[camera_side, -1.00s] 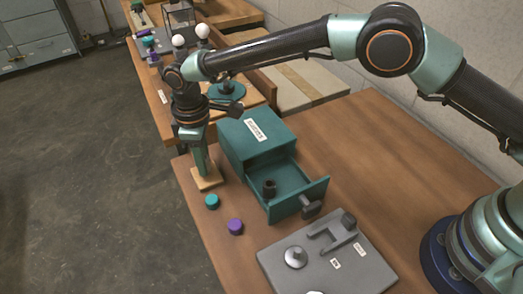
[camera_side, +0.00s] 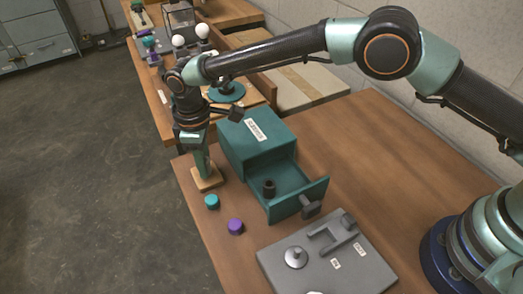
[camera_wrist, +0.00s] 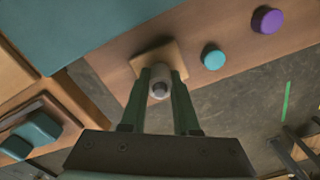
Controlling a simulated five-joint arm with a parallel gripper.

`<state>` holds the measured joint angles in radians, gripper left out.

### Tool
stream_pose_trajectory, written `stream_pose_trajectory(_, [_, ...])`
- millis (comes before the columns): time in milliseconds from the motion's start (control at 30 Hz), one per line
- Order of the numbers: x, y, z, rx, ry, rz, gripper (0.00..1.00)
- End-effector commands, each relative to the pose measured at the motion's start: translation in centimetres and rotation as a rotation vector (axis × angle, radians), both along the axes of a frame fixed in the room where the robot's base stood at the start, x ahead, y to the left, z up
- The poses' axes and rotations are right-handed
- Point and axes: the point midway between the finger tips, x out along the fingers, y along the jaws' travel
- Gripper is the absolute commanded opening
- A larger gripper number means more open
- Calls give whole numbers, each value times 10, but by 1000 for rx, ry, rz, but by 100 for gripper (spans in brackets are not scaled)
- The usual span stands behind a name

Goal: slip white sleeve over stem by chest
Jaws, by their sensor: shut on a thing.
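The white sleeve (camera_wrist: 162,76) shows in the wrist view as a pale tube between my fingers. A darker round end, seemingly the stem (camera_wrist: 159,89), shows in its opening, so the sleeve appears to be around the stem. How far down it sits I cannot tell. The stem's square wooden base (camera_side: 207,182) stands at the table's left edge, beside the teal chest (camera_side: 252,143); the base also shows in the wrist view (camera_wrist: 143,63). My gripper (camera_side: 203,165), pointing down above the base, is shut on the sleeve. In the side view my fingers hide sleeve and stem.
The chest's drawer (camera_side: 318,196) is open, with a dark cylinder (camera_side: 269,188) inside. A teal cap (camera_side: 211,202) and a purple cap (camera_side: 236,227) lie in front. A grey plate (camera_side: 325,258) with fittings lies nearer. The table's right side is clear.

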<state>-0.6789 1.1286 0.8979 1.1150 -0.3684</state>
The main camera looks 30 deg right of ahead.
Motion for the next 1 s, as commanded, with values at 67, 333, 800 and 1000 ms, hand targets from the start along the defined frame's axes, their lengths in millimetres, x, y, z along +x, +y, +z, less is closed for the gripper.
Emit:
stream_pose_trajectory(67, [0, 0, -1, 0, 0, 0, 0])
stream_pose_trajectory(333, [0, 0, -4, 1, 0, 0, 0])
stream_pose_trajectory(800, [0, 0, -5, 1, 0, 0, 0])
stream_pose_trajectory(1000, [0, 0, -6, 1, 0, 0, 0])
